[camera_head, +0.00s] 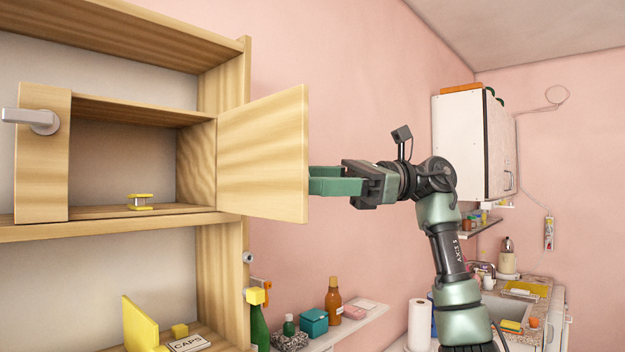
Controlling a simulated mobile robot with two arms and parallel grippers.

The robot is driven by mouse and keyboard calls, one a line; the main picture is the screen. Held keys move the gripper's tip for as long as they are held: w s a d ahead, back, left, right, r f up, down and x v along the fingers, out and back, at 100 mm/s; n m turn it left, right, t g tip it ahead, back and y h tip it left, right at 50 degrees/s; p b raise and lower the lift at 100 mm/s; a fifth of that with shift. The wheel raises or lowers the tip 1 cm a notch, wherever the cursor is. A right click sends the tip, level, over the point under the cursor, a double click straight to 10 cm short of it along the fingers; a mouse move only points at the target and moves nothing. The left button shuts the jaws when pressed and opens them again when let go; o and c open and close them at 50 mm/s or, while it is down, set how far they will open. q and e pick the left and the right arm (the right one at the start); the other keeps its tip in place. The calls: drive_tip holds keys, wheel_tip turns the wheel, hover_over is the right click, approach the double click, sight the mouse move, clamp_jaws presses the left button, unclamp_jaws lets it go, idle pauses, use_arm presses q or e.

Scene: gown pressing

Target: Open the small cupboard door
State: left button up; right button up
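The small cupboard (195,160) is a pale wooden compartment in a shelf unit. Its wooden door (263,158) stands swung wide open on the right side, and the inside shows. My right gripper (322,180), with green fingers, is at the door's free right edge. The fingertips seem to end at or behind that edge, so I cannot tell whether they touch or grip it, or how far apart they are. My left gripper is not in view.
A yellow spool-like object (141,202) sits inside the cupboard. A grey lever handle (32,120) is on a narrow wooden panel (42,170) at left. Bottles and boxes stand on a low ledge (350,327) below. A white wall cabinet (462,145) hangs behind my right arm.

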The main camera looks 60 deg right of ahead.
drive_tip(key=v, duration=0.8)
drive_tip(key=shift+s+p, duration=0.25)
drive_tip(key=shift+p, duration=0.15)
